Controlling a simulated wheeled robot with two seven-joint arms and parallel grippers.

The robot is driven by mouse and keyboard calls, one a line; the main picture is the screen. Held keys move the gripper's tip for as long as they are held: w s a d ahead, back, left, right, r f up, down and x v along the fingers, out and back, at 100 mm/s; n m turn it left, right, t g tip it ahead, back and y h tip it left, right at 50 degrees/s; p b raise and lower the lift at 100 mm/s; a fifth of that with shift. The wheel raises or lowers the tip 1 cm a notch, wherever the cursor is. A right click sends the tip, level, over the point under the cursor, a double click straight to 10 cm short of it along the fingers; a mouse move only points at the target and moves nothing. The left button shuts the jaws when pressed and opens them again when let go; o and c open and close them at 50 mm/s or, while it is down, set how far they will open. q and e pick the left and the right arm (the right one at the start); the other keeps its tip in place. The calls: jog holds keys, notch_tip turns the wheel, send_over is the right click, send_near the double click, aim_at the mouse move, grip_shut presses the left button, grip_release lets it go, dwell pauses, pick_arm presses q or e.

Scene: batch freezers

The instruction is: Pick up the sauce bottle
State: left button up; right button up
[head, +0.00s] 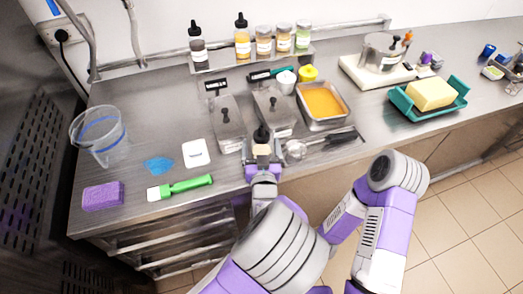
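A small bottle with a black cap and a beige body (261,150) is at the front edge of the steel counter. I take it to be the sauce bottle. My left gripper (262,160) is at the bottle, with its purple fingers on either side of the lower body. The base of the bottle is hidden by the gripper. I cannot tell whether the fingers press on it.
Lidded steel pans (228,125) and a pan of orange sauce (322,101) are behind the gripper. A ladle (297,150) lies close on the right. A white square (196,153), green-handled brush (181,188), purple sponge (103,196) and clear jug (99,137) are on the left.

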aim_at(262, 130)
pick_arm(q)
jog(key=c, duration=1.1)
jog(key=shift+o, duration=0.2)
notch_tip(262, 130, up, 10)
jog(key=p, duration=0.3)
jog(key=shift+p, duration=0.35)
jog(key=o, duration=0.5)
jog(key=shift+c, duration=0.2)
jog(key=c, duration=0.4)
notch_tip(262, 130, up, 8)
jog(key=p, duration=0.7)
jog(key=shift+r, duration=0.15)
